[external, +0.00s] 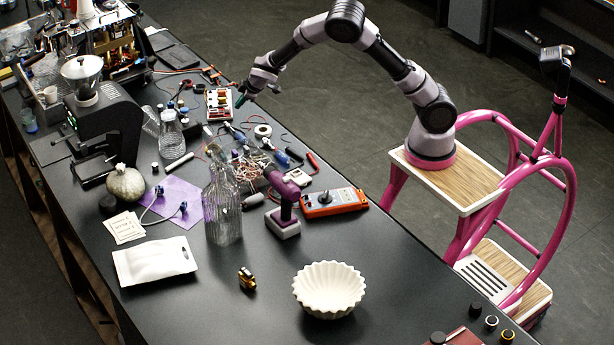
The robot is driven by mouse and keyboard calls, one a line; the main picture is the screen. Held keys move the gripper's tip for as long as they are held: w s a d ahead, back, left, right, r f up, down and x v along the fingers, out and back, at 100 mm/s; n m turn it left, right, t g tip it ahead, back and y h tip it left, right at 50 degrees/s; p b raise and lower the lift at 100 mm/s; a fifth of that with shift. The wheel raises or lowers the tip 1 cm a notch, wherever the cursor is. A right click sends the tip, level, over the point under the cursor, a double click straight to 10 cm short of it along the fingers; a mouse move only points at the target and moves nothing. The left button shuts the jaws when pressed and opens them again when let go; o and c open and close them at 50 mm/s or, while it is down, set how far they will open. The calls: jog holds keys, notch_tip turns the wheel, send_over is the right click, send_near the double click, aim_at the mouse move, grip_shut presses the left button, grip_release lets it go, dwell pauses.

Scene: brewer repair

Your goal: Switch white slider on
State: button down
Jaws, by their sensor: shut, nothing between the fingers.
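My gripper (241,98) is at the far end of the reaching arm, low over the black table. Its fingers are shut and empty. It is at the right edge of a small white box with red and dark parts on top (220,103). I cannot tell whether the fingertips touch the box. The white slider cannot be made out at this size, so its position is not readable.
Tangled wires (252,165), a purple drill (283,212), an orange multimeter (334,202) and a ribbed glass bottle (222,210) crowd the table. A black coffee grinder (108,120) stands at left. A white fluted bowl (329,288) is near the front, with clear tabletop around it.

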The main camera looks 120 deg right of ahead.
aim_at(227, 110)
jog(key=shift+s+d+f, duration=0.45)
jog(key=shift+d+f, duration=0.15)
jog(key=shift+d, duration=0.2)
jog(key=x, duration=0.9)
jog(key=shift+s+d+f, duration=0.1)
jog(key=shift+d+f, duration=0.15)
jog(key=shift+d, duration=0.05)
jog(key=shift+s+d+f, duration=0.1)
jog(key=shift+s+d, duration=0.15)
jog(key=shift+d, duration=0.35)
jog(key=shift+s+d, duration=0.3)
jog(key=shift+d, duration=0.3)
jog(key=shift+s+d, duration=0.3)
jog(key=shift+d, duration=0.35)
